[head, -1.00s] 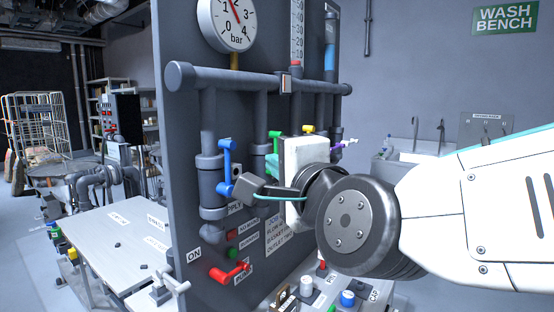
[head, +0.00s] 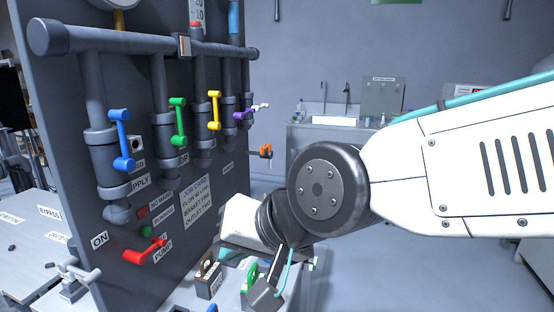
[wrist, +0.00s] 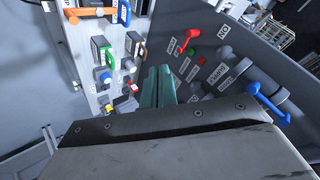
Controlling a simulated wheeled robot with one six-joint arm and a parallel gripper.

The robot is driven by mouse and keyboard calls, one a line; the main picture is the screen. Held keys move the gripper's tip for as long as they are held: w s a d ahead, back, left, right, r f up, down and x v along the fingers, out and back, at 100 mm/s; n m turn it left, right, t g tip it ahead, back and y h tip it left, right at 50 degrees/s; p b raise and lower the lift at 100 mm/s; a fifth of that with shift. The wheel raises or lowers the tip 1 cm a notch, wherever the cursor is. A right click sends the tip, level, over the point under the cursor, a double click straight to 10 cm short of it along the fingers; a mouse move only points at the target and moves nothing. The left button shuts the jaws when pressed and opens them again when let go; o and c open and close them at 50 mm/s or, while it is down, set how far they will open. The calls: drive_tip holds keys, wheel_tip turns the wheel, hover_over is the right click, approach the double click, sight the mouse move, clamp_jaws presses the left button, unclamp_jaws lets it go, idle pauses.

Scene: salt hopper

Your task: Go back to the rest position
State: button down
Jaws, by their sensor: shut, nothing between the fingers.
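My gripper (wrist: 158,88) shows in the wrist view as two teal fingers close together, shut with nothing between them. In the head view, its fingertips cannot be made out; my white and black wrist is at the lower middle, in front of the panel's right part and above the small bench. The grey valve panel (head: 75,200) stands on the left. It carries a blue handle (head: 121,140), a green handle (head: 179,121), a yellow handle (head: 214,110) and a purple handle (head: 244,115). The red pump lever (head: 145,250) is low on the panel.
Small blocks and controls, including a black box (head: 208,278), sit below my wrist. An orange lever (head: 265,150) sticks out past the panel's right edge. A sink bench (head: 330,140) stands at the back. Open floor (head: 390,280) lies at the right.

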drive_tip(key=s+d+f+g+h, duration=0.1)
drive_tip(key=s+d+h, duration=0.1)
drive_tip(key=d, duration=0.9)
drive_tip(key=s+d+f+m+g+h, duration=0.1)
drive_tip(key=s+d+f+h, duration=0.1)
drive_tip(key=d, duration=0.9)
drive_tip(key=s+d+f+g+h, duration=0.2)
drive_tip(key=s+d, duration=0.3)
drive_tip(key=d, duration=0.6)
drive_tip(key=shift+d+m+h, duration=0.15)
drive_tip(key=shift+m+h, duration=0.25)
drive_tip(key=shift+h, duration=0.4)
